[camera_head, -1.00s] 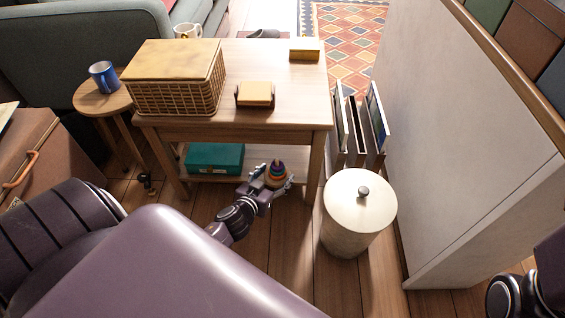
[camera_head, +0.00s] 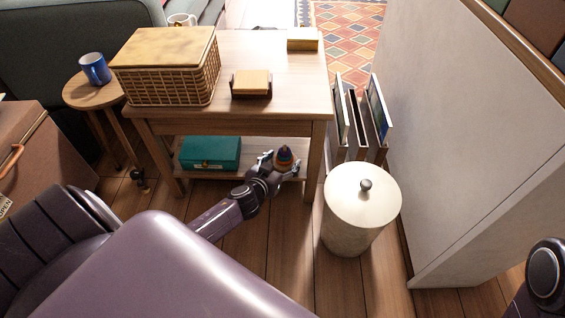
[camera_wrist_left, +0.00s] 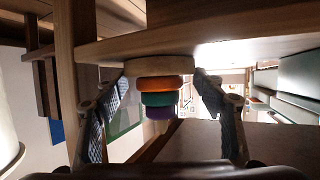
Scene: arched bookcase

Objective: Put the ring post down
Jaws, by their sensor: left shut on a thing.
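The ring post (camera_head: 284,154) is a small stack of coloured rings at the right end of the low shelf (camera_head: 200,175) under the wooden table. My left gripper (camera_head: 281,161) is shut on it, one finger on each side. In the left wrist view the ring post (camera_wrist_left: 162,85) shows orange, green and purple rings and a wide pale base between the fingers. That view looks upside down, with the base close to the shelf board (camera_wrist_left: 225,40); I cannot tell if they touch. My right gripper is not in view.
A teal box (camera_head: 210,152) sits on the low shelf left of the ring post. The table's front right leg (camera_head: 315,165) is close on the right. A white lidded bin (camera_head: 350,235) stands beyond it. A wicker basket (camera_head: 165,85) stands on the table top.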

